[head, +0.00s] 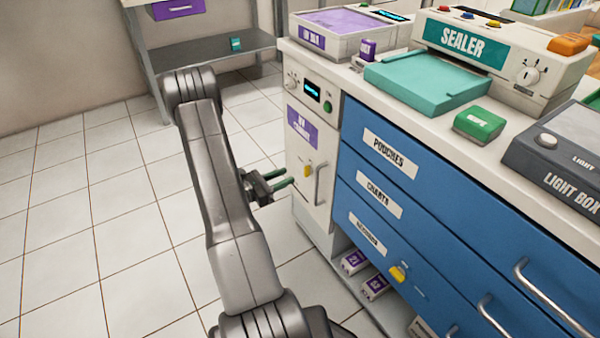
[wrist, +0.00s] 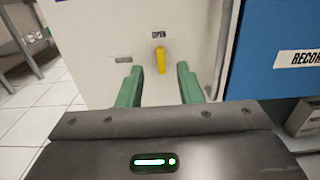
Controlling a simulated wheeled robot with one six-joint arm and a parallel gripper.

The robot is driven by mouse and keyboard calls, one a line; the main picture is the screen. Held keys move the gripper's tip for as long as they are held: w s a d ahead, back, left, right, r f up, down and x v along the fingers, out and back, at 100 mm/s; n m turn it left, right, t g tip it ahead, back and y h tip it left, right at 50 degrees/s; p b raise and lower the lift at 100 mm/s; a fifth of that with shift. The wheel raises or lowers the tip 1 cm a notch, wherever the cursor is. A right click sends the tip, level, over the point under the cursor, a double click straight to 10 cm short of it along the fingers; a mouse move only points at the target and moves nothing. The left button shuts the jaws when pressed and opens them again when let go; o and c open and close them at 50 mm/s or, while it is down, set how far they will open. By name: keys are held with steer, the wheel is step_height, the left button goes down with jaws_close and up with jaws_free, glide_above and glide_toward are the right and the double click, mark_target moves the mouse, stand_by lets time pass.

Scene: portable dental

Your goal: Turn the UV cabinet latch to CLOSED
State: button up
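The UV cabinet (head: 310,155) is a white door panel with a purple label, left of the blue drawers. Its yellow latch (head: 307,171) shows beside a vertical metal handle (head: 319,183). In the wrist view the yellow latch (wrist: 161,60) stands upright, under a small plate reading OPEN (wrist: 158,34). A second small grey plate (wrist: 123,60) lies to its left, its text unreadable. My gripper (wrist: 158,85) is open, with its green fingers on either side of the latch in the picture. It also shows in the head view (head: 285,177), in front of the cabinet door. Nothing is between the fingertips.
Blue drawers (head: 420,205) adjoin the cabinet on the right, with another yellow latch (head: 398,273) low on them. The counter above holds a teal-labelled sealer (head: 500,60) and a light box (head: 560,160). The tiled floor (head: 90,220) to the left is clear.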

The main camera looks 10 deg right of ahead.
mark_target(307, 171)
steer(key=b+x, duration=0.1)
steer(key=x, duration=0.5)
steer(key=shift+d, duration=0.2)
steer(key=shift+c, duration=0.2)
jaws_close()
